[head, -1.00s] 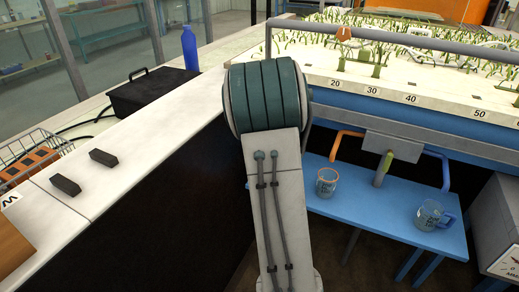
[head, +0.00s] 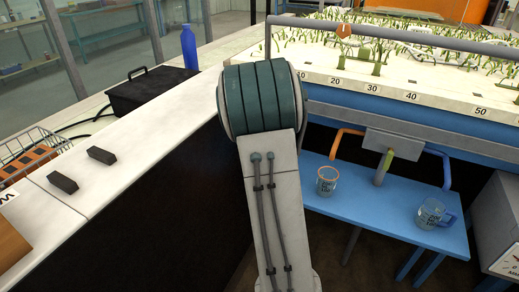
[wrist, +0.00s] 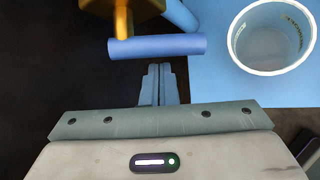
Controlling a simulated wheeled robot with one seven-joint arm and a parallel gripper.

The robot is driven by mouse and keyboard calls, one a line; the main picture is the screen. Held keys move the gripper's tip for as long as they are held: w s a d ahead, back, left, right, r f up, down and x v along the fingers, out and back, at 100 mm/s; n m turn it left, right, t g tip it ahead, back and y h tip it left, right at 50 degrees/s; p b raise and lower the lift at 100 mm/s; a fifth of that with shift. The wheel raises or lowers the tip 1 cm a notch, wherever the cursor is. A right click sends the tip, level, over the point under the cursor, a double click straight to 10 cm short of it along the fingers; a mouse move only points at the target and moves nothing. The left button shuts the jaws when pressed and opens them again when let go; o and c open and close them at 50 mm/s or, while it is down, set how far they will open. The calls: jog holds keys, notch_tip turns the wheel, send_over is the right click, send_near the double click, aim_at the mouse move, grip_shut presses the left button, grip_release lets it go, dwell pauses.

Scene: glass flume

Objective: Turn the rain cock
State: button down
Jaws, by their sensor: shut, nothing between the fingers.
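In the wrist view a brass fitting (wrist: 124,20) carries a short blue crossbar (wrist: 157,47), which looks like a cock handle. No label shows that it is the rain cock. My gripper (wrist: 160,70) is shut and empty. Its fingertips point at the crossbar and appear just short of it; I cannot tell whether they touch. In the head view my arm hides the gripper and this fitting. A small orange piece (head: 343,30) sits on the grey rail over the flume; I cannot tell what it is.
A white-rimmed cup (wrist: 272,38) stands close right of the crossbar in the wrist view. The blue table (head: 345,205) holds an orange-rimmed cup (head: 327,181) and a blue-handled jug (head: 433,213). The flume (head: 420,118) is above it. A white counter (head: 130,150) runs left of my arm.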

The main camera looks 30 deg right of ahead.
jog(key=s+a+r+b, duration=0.1)
jog(key=s+a+r, duration=0.35)
jog(key=s, duration=0.25)
jog(key=shift+w+a+f+m+t+p, duration=0.4)
jog(key=shift+w+a+f+m+t, duration=0.8)
jog(key=shift+a, duration=1.45)
jog(key=shift+w+a+f+m+t+p, duration=0.35)
jog(key=shift+w+a+f, duration=0.55)
jog(key=shift+a+f, duration=1.3)
jog(key=s+d+r+g+h, duration=0.1)
jog(key=s+d+g+h, duration=0.15)
jog(key=s+h, duration=0.55)
jog(key=w+d+t+b, duration=0.1)
jog(key=w+d, duration=0.7)
jog(key=d, duration=0.3)
jog(key=shift+w+d+r+m+h+b, duration=0.25)
jog(key=shift+d+r+m+h+b, duration=0.05)
jog(key=shift+d+m+h+b, duration=0.15)
